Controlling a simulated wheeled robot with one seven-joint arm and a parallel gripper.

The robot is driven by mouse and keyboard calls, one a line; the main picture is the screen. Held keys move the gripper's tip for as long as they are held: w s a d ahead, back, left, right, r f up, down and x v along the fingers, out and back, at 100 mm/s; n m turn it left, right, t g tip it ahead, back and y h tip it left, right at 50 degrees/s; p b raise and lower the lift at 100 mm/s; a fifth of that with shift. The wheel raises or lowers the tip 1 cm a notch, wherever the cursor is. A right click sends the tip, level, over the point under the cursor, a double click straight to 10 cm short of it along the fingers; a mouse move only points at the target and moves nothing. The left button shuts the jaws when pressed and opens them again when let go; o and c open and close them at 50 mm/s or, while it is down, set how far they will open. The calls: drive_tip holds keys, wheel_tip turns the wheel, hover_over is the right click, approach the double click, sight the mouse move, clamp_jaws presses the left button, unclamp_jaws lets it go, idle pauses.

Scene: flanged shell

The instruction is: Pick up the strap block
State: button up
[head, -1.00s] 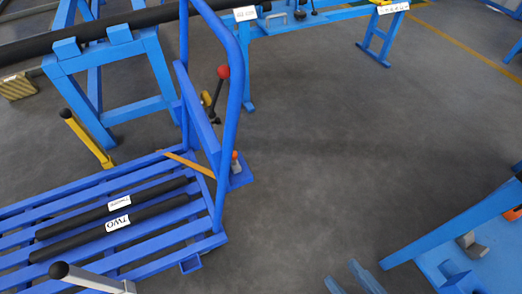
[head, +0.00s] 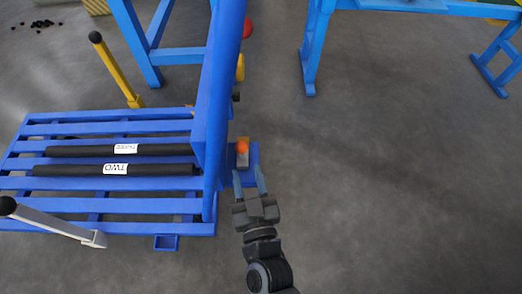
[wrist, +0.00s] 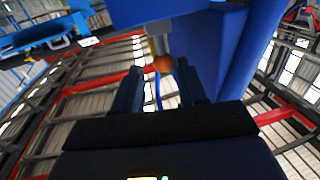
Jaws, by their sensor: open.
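A small tan block with an orange knob on top, which looks like the strap block (head: 242,158), sits on a small blue shelf (head: 253,160) at the right side of the blue cart. My gripper (head: 247,172) is open just in front of it, its two fingers pointing at the block. In the wrist view, the orange knob and a pale part of the block (wrist: 155,43) show between and beyond the open fingers (wrist: 160,80). Nothing is held. Whether the fingertips overlap the block's sides cannot be told.
The blue cart's upright (head: 217,90) stands close left of my gripper. Two black rollers (head: 145,150) labelled TWO and THREE lie on the slatted deck (head: 50,130). A yellow post (head: 118,70) stands behind.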

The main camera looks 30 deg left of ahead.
sight(241, 151)
drive_tip(key=b+x, duration=0.2)
drive_tip(key=x, duration=0.5)
drive_tip(key=shift+w+a+f+b, duration=0.1)
drive_tip(key=shift+w+a+b, duration=0.1)
drive_tip(key=shift+w+b, duration=0.1)
drive_tip(key=shift+s, duration=0.1)
clamp_jaws()
